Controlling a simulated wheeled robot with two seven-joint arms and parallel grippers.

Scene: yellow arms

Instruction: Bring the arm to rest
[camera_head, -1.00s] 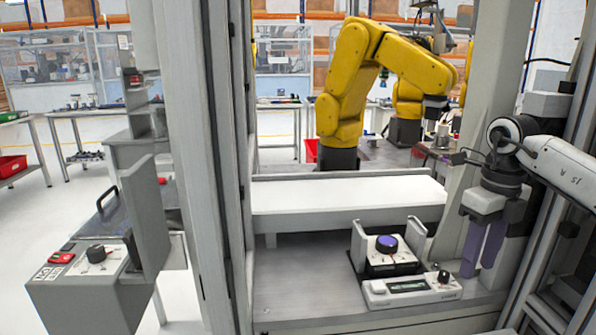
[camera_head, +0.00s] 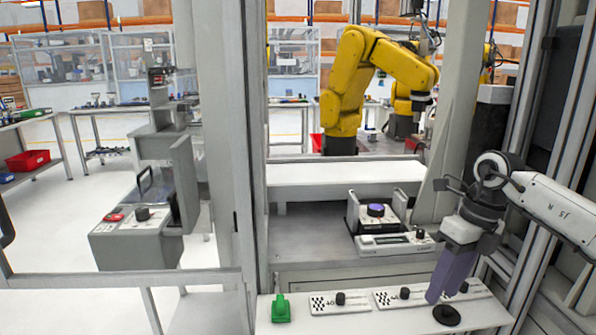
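My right gripper (camera_head: 444,297) hangs from the white arm (camera_head: 556,205) that comes in from the right. Its two purple fingers point down and slightly left, close side by side. I see nothing held in them, but this angle does not show how far apart they stand. The fingertips appear over the right part of a white control panel (camera_head: 350,323), near a black round part (camera_head: 447,314). I cannot tell whether they touch it. My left gripper is not in view.
The panel carries a green switch (camera_head: 281,308) and black knobs. Behind it a device with a purple knob (camera_head: 376,210) sits in the grey bay. Metal frame posts (camera_head: 228,130) enclose the bay. A yellow robot arm (camera_head: 345,95) stands farther back.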

